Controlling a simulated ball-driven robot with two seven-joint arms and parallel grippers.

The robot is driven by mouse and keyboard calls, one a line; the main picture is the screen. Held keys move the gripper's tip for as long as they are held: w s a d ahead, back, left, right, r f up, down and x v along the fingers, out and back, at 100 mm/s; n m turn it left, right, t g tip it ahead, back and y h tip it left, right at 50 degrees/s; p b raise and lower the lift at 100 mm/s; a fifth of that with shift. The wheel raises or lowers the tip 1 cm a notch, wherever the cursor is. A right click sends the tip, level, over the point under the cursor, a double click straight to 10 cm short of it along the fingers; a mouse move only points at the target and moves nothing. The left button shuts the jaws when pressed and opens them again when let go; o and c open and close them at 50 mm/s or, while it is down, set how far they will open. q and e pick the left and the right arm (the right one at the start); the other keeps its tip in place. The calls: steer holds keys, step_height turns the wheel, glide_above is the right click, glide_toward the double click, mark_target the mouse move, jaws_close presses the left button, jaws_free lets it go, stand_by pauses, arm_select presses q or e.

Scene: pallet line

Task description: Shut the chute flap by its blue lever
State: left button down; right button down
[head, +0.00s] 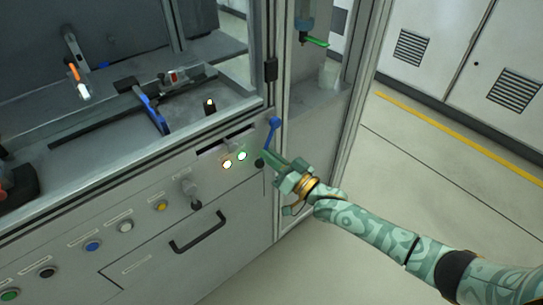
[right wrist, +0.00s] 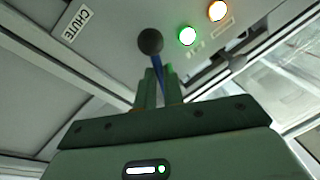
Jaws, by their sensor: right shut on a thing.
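The blue lever (head: 272,132) stands at the right corner of the machine's front panel. Its lower part runs down to my right gripper (head: 267,159), which is shut on it. In the right wrist view the lever (right wrist: 157,64) passes between my two fingers, with its black ball knob (right wrist: 150,41) just beyond the fingertips. A white CHUTE label (right wrist: 76,22) is on the panel at the upper left of that view. I cannot make out the chute flap itself or how far open it is. My left gripper is not in view.
An orange light (head: 227,164) and a green light (head: 242,156) glow beside the lever. Several buttons and a black drawer handle (head: 199,232) line the front panel. A metal frame post (head: 283,60) rises behind the lever. The floor at the right is clear.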

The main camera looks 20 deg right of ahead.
steer(key=shift+a+f, duration=0.1)
steer(key=c, duration=1.5)
jaws_free()
steer(key=shift+s, duration=0.1)
